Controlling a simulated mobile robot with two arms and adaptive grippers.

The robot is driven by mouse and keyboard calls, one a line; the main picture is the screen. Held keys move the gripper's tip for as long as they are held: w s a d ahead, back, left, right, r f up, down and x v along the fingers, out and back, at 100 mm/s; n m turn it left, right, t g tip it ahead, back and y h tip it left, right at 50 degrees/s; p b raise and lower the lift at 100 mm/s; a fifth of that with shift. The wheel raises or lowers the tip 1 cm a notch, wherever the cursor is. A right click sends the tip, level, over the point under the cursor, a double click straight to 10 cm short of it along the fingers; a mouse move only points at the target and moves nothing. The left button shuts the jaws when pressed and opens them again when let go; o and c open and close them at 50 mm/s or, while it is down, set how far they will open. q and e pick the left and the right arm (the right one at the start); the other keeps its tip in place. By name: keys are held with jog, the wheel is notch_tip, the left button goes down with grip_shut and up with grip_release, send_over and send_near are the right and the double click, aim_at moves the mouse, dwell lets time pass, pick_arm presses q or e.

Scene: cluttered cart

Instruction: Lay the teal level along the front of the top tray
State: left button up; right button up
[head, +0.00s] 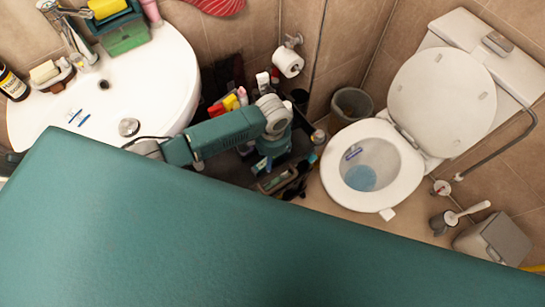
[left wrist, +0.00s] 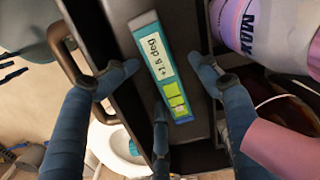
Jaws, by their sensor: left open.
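Gaps show between the side fingers and the level. In the head view my left arm reaches over the cart (head: 295,150), and I cannot pick out the level there. My right gripper is not in view.
A lilac bottle (left wrist: 262,30) stands close to the right finger, with a pink item (left wrist: 285,140) below it. A brown handle (left wrist: 68,50) is at the left. In the head view, the sink (head: 165,80) and toilet (head: 372,170) flank the crowded cart.

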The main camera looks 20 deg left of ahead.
pick_arm(q)
jog(key=shift+s+d, duration=0.2)
